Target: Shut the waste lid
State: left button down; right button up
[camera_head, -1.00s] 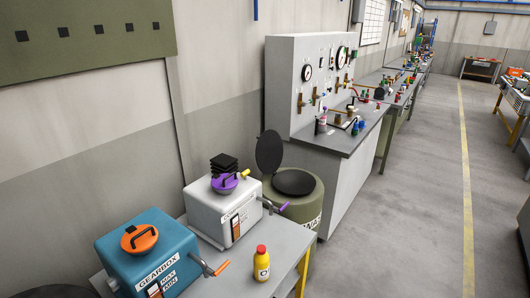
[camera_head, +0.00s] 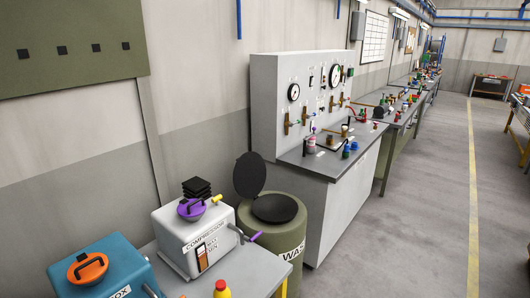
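The waste bin (camera_head: 285,237) is an olive-green drum with a white label reading "WAS", the rest cut off from sight. It stands between the compressor table and the grey gauge bench. Its round black lid (camera_head: 249,175) is raised, standing nearly upright at the back left of the bin. The top of the bin shows a dark round opening (camera_head: 274,208). Neither of my grippers is in view.
A white compressor box (camera_head: 190,240) with a purple cap and a blue gearbox box (camera_head: 95,270) with an orange cap stand on the near table. Grey floor (camera_head: 400,230) is open at right.

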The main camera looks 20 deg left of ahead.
aim_at(250, 170)
jog(key=i+l+z, duration=0.45)
jog(key=i, duration=0.3)
jog(key=i+l+z, duration=0.2)
jog(key=i, duration=0.2)
jog(key=i+u, duration=0.3)
jog(key=i, duration=0.15)
jog(key=i+u, duration=0.25)
jog(key=i, duration=0.25)
jog(key=i+l+u, duration=0.3)
jog(key=i+j, duration=0.05)
jog(key=i, duration=0.1)
